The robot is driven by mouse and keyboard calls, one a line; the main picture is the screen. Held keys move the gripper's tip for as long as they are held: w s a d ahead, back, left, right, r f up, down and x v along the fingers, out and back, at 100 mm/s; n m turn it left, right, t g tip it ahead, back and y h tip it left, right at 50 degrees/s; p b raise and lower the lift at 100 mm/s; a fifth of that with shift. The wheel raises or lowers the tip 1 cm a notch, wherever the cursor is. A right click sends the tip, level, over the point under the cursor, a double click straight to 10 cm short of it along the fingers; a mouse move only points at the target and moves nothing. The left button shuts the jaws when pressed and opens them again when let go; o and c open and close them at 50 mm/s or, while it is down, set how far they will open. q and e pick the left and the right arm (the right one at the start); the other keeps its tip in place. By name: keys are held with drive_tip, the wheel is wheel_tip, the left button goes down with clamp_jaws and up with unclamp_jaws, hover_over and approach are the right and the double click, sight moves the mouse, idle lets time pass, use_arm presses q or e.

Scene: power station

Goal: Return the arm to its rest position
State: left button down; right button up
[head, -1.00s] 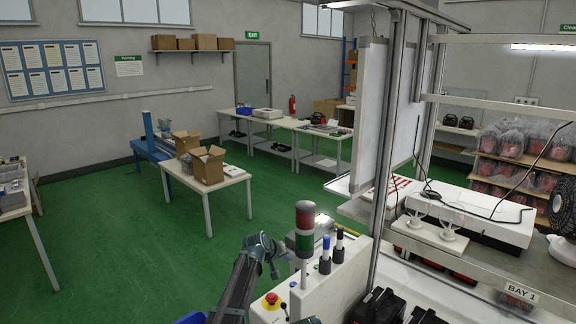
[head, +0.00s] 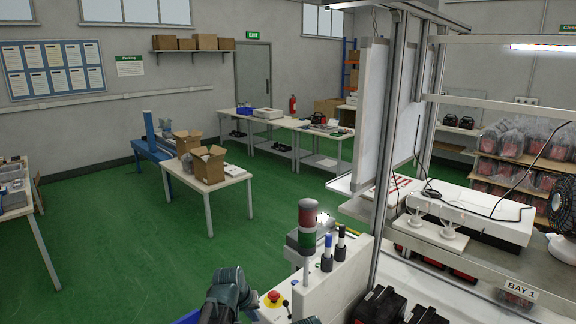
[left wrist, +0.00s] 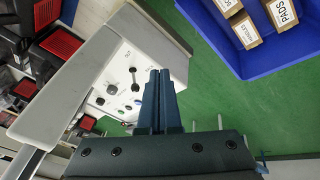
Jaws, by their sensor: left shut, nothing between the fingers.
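My left arm (head: 228,292) shows at the bottom of the head view, as a dark teal link folded in front of the green floor. In the left wrist view my left gripper (left wrist: 160,78) has its two fingers pressed together with nothing between them. It points past the light control box (left wrist: 125,85), over the green floor. It is apart from the blue bin. The right gripper cannot be made out in the head view.
A blue bin (left wrist: 240,66) holds labelled boxes. A stack light (head: 306,230) and red stop button (head: 274,297) stand close right of my left arm. Black-and-red units (head: 376,305) lie near the bench front. The green floor (head: 130,265) at left is clear.

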use_arm(q)
drive_tip(key=s+a+f+g+y, duration=0.1)
drive_tip(key=s+a, duration=0.2)
drive_tip(key=s, duration=0.6)
drive_tip(key=s+a+f+g+y, duration=0.15)
drive_tip(key=s+a, duration=0.25)
drive_tip(key=s, duration=0.4)
drive_tip(key=s+d+f+m+g+b, duration=0.1)
drive_tip(key=s+d+f+m+b, duration=0.3)
drive_tip(key=d+f+b, duration=0.5)
drive_tip(key=shift+s+d+y+b, duration=0.5)
drive_tip(key=shift+s+d, duration=0.45)
drive_tip(key=shift+d, duration=0.15)
drive_tip(key=shift+d+g, duration=0.1)
drive_tip(key=shift+g, duration=0.15)
